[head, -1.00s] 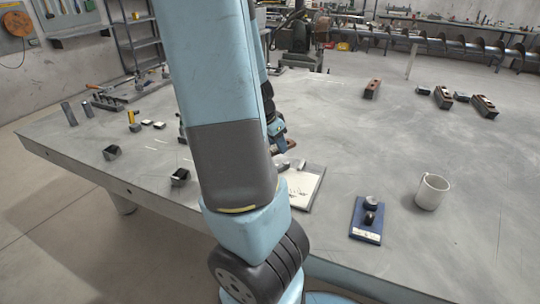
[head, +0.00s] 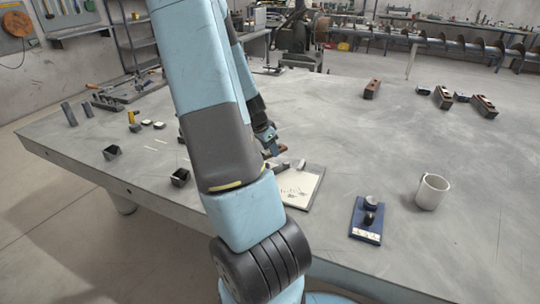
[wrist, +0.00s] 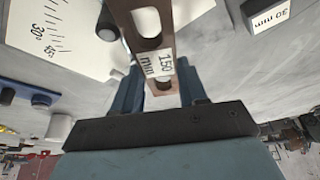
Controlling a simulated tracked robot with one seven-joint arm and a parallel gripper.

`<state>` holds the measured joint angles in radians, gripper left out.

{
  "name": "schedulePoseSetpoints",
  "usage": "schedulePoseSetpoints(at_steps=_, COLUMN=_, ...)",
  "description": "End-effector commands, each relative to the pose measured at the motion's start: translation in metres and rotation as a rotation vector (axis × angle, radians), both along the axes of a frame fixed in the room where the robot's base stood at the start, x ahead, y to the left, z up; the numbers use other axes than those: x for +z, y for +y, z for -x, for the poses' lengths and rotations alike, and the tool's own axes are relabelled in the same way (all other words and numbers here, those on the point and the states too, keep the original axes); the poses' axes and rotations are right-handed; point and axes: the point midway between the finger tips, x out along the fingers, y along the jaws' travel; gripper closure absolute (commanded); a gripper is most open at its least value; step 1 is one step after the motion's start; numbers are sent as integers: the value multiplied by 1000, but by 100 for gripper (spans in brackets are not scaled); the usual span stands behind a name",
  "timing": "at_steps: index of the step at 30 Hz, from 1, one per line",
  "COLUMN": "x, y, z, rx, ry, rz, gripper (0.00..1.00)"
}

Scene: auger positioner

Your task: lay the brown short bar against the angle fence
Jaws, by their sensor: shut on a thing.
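My gripper (wrist: 161,88) is shut on the brown short bar (wrist: 126,12), which is slotted and has a "150 mm" label. In the head view the bar (head: 277,151) shows at the tip of my gripper, partly behind my arm, near the far edge of a white angle board (head: 300,192). In the wrist view the board (wrist: 55,40) carries marks for 30° and 45° and lies left of the bar. Small grey pieces stand at the board's far edge; I cannot tell which is the angle fence. The bar appears above the table; contact is unclear.
Dark open holders (head: 180,178) stand to the left. Several brown and dark blocks lie at the back right. The middle right of the table is clear.

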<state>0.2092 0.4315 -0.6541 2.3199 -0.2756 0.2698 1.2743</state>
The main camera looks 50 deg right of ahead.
Motion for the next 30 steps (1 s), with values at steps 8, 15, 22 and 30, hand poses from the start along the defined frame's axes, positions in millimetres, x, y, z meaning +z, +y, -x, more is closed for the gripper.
schedulePoseSetpoints(at_steps=8, x=-28, y=-3, z=-2, rx=-1, ry=2, rz=0, gripper=100)
schedulePoseSetpoints(at_steps=15, x=-35, y=-3, z=-3, rx=-2, ry=-1, rz=0, gripper=100)
schedulePoseSetpoints(at_steps=22, x=-37, y=-3, z=-2, rx=-3, ry=-1, rz=0, gripper=100)
schedulePoseSetpoints(at_steps=30, x=-44, y=-3, z=-2, rx=-3, ry=0, rz=0, gripper=100)
